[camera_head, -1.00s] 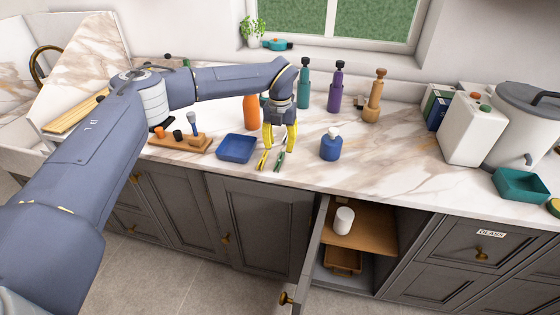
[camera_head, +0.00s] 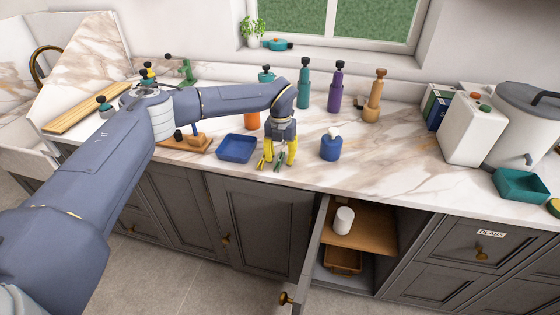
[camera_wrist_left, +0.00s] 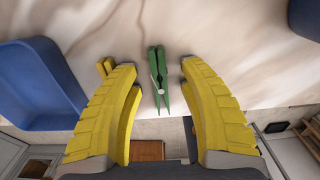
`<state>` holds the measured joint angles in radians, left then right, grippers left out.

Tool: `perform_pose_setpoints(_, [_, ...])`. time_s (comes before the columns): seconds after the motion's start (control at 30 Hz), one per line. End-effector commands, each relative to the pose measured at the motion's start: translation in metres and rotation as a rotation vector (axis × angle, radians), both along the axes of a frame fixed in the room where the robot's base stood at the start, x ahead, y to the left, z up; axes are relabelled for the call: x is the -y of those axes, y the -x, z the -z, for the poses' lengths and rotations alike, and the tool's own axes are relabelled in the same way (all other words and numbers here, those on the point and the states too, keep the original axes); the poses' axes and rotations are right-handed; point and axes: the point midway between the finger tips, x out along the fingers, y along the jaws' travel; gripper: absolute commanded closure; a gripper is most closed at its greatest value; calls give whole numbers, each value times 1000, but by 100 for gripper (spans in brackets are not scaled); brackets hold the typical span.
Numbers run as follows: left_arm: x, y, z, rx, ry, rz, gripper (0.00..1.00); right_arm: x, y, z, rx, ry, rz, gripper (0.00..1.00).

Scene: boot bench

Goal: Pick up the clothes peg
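A green clothes peg (camera_wrist_left: 158,80) lies on the marble counter near its front edge. In the left wrist view it sits between the two open yellow fingers of my left gripper (camera_wrist_left: 158,75), apart from both. In the head view the green peg (camera_head: 278,165) is partly hidden by the fingers. A yellow peg (camera_head: 261,164) lies just left of it; a bit of it shows behind the left finger in the wrist view (camera_wrist_left: 105,67). My left gripper (camera_head: 280,163) points down over the green peg, open and empty. My right gripper is not in view.
A blue tray (camera_head: 237,149) stands just left of the pegs, and a blue bottle (camera_head: 331,146) to the right.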

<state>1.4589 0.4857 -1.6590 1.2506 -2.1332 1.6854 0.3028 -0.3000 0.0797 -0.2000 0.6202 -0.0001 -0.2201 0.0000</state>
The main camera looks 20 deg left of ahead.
Motion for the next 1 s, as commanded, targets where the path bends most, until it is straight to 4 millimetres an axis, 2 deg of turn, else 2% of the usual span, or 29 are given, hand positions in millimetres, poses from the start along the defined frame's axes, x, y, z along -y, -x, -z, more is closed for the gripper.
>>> perform_pose_setpoints(0.03, [0, 0, 0, 0, 0, 0, 65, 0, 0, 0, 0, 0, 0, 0])
perform_pose_setpoints(0.33, [0, 0, 0, 0, 0, 0, 100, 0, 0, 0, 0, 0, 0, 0])
perform_pose_setpoints(0.77, [0, 0, -1, 0, 0, 0, 100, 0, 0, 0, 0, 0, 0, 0])
perform_pose_setpoints(1.0, [0, -1, -17, 2, 1, -1, 100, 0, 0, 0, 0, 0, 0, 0])
